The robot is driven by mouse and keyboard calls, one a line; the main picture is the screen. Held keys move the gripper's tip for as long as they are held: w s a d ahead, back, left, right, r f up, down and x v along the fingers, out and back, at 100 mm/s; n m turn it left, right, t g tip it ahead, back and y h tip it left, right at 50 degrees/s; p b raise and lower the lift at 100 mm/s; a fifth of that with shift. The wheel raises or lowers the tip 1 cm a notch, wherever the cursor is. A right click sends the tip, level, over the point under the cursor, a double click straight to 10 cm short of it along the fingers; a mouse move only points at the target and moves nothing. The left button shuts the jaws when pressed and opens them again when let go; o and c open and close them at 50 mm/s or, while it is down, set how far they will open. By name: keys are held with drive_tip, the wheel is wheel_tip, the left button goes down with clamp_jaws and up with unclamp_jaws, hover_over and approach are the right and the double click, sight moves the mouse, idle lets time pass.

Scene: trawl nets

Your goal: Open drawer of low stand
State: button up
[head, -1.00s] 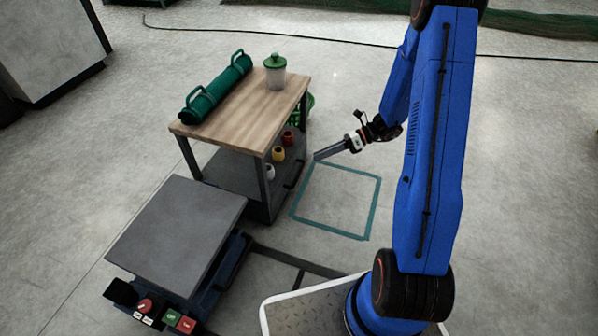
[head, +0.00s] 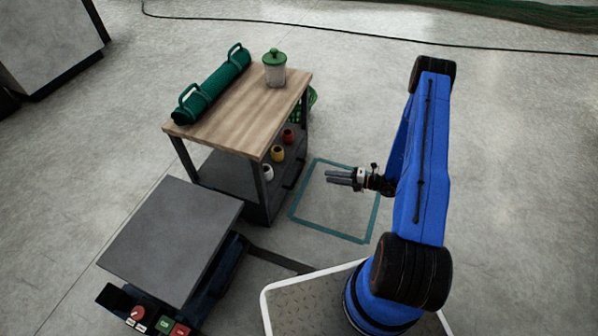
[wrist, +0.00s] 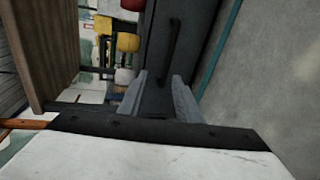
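The low stand has a wooden top (head: 240,98) and a dark lower body with a drawer front (head: 283,190) facing right, toward my gripper. In the wrist view the dark drawer front (wrist: 190,60) fills the upper middle, with a black bar handle (wrist: 171,42) on it. The drawer looks closed. My gripper (head: 332,178) is to the right of the stand, above the taped floor square, apart from the handle. In the wrist view its two grey fingers (wrist: 158,97) are spread with nothing between them, and the handle lies beyond them.
White, yellow (head: 277,153) and red cups stand on the stand's shelf. A green roll (head: 213,86) and a lidded jar (head: 274,70) are on top. A grey platform scale (head: 172,240) is at front left.

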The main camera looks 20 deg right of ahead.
wheel_tip(320, 180, down, 2)
drive_tip(key=m, duration=0.1)
approach(299, 173)
drive_tip(key=shift+t, duration=0.4)
drive_tip(key=x, duration=0.6)
drive_tip(key=f+x, duration=0.1)
drive_tip(key=x, duration=0.3)
drive_tip(key=shift+s+a+f, duration=0.1)
drive_tip(key=shift+s, duration=0.05)
clamp_jaws()
